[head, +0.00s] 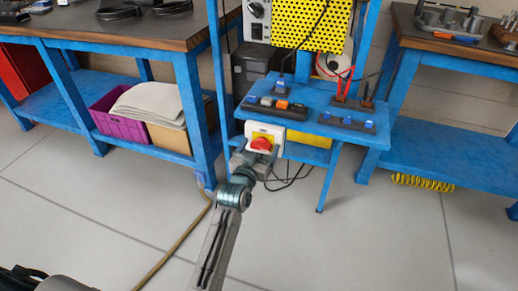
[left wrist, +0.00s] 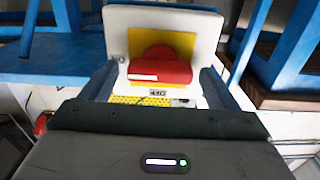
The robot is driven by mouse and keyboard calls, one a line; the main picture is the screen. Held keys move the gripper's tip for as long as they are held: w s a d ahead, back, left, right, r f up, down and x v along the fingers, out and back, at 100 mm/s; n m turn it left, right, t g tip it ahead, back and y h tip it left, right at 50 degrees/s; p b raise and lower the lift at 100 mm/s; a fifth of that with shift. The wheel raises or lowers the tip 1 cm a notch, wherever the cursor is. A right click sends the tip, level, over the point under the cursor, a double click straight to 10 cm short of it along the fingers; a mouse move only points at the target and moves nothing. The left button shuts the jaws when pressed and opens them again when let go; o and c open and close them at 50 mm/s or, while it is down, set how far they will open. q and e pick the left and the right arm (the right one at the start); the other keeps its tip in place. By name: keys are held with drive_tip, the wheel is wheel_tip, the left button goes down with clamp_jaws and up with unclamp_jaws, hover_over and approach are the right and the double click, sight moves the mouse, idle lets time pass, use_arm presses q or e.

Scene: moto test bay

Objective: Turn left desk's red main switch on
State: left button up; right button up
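The red main switch (head: 262,143) is a rotary knob on a yellow plate in a white box (head: 277,130) at the front of the blue desk. In the left wrist view the red knob (left wrist: 160,68) shows close up, its grip bar lying level. A white line on the bar lies toward its left side, where a small mark shows on the box. My left gripper (head: 252,160) is just in front of the box. Its two fingers (left wrist: 160,85) are spread on either side of the knob, with narrow gaps visible. Contact cannot be told. My right gripper is not in view.
The blue desk (head: 318,110) carries switch strips (head: 275,108) and a yellow perforated panel (head: 300,25). A workbench (head: 110,35) with a purple crate (head: 118,118) stands left, another bench (head: 450,45) right. Black cables hang below the box. The floor in front is mostly clear.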

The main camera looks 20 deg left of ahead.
use_arm(q)
drive_tip(key=shift+s, duration=0.1)
drive_tip(key=s, duration=1)
drive_tip(key=shift+s+a, duration=0.2)
drive_tip(key=shift+s, duration=0.1)
